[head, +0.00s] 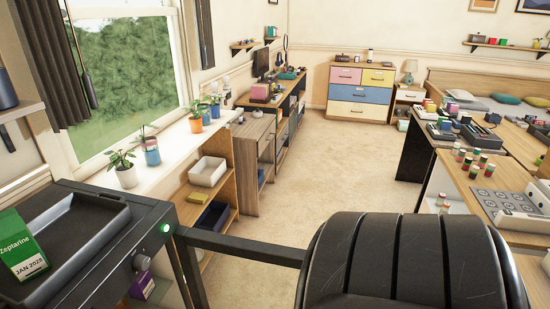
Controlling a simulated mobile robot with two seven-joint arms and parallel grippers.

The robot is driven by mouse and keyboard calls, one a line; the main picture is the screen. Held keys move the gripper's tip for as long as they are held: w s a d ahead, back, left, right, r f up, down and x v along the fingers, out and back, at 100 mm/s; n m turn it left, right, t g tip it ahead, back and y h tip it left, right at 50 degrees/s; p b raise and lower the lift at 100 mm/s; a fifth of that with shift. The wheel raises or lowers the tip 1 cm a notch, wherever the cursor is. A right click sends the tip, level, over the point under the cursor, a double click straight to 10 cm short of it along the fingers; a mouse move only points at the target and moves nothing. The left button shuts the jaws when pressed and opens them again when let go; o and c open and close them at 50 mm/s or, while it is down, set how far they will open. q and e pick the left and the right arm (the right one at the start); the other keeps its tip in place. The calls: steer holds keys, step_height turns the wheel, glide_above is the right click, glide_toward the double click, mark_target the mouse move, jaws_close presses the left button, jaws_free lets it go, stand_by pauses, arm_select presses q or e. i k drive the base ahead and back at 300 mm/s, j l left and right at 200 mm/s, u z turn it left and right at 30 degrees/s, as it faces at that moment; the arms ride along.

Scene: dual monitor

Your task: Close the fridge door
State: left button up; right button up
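A dark appliance (105,262) that looks like a small fridge stands at the bottom left, with a knob and a green light on its front edge. A dark thin frame (245,247) runs right from its front corner and looks like its door, standing open. The floor shows through the frame. Its right end is hidden behind a large black rounded part, probably my own arm. A purple box (142,286) shows inside the appliance. Neither gripper is in view.
A black tray (62,235) and a green-and-white box (22,247) are on top of the appliance. A low wooden shelf (228,190) stands beyond it under the window. A cooktop table (455,188) is at right. The carpet (315,180) between is clear.

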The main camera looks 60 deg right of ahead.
mark_target(186, 238)
steer(key=k+l+u, duration=0.2)
steer(key=l, duration=0.25)
steer(key=l+u, duration=0.2)
steer(key=l, duration=0.25)
steer(key=k+l+u, duration=0.15)
steer(key=l, duration=0.3)
steer(key=k+l+u, duration=0.4)
steer(key=k+l, duration=0.15)
steer(key=l, duration=0.15)
